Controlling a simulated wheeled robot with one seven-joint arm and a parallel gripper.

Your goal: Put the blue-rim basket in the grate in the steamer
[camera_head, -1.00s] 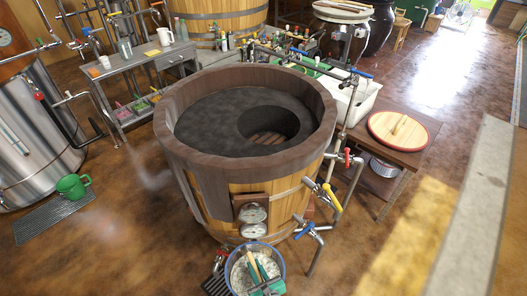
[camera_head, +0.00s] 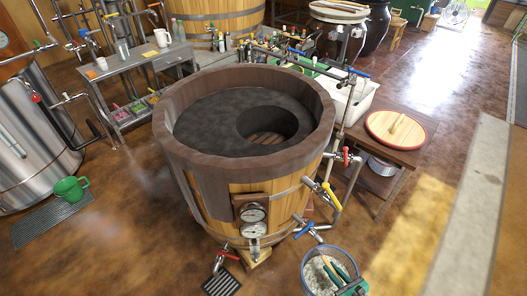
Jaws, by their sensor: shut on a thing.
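The blue-rim basket (camera_head: 312,284) is at the bottom edge of the head view, right of the tub's foot. It is round, with pale contents, and its lower part is cut off by the frame. My gripper (camera_head: 335,268), green and dark, reaches over it from the lower right and is shut on it; the exact grip point is hard to make out. The steamer (camera_head: 180,150) is a large wooden tub with a dark top. A round well in it shows the brown slatted grate (camera_head: 268,139) at its bottom, with nothing on it.
Pipes with a yellow-handled valve (camera_head: 331,196) and a blue-handled valve (camera_head: 304,229) stick out from the tub's front right. A side table (camera_head: 405,156) holds a round red-rimmed lid (camera_head: 397,131). Open floor lies right of the basket.

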